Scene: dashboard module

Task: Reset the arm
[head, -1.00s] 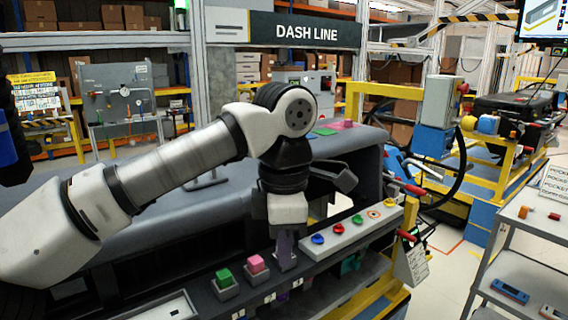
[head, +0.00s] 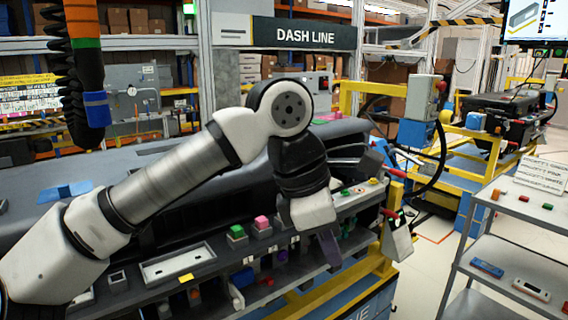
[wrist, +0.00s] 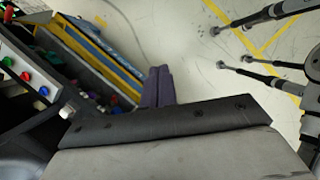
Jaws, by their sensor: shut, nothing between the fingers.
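My arm reaches across the head view from the lower left and bends down at its wrist joint. My gripper (head: 330,248) hangs in front of the dashboard module's front edge, tilted, with its purple fingers pointing down. In the wrist view the two purple fingers (wrist: 159,87) lie side by side, shut and empty, with the floor and the fixture's edge beyond them. The dark dashboard module (head: 200,190) lies behind and below my arm. Part of it is hidden by the arm.
A green block (head: 236,232) and a pink block (head: 262,222) sit on the front ledge. Bins with small parts lie below. A grey shelf cart (head: 520,232) stands at the right. A hanging tool (head: 88,105) is at the upper left. Floor is clear between fixture and cart.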

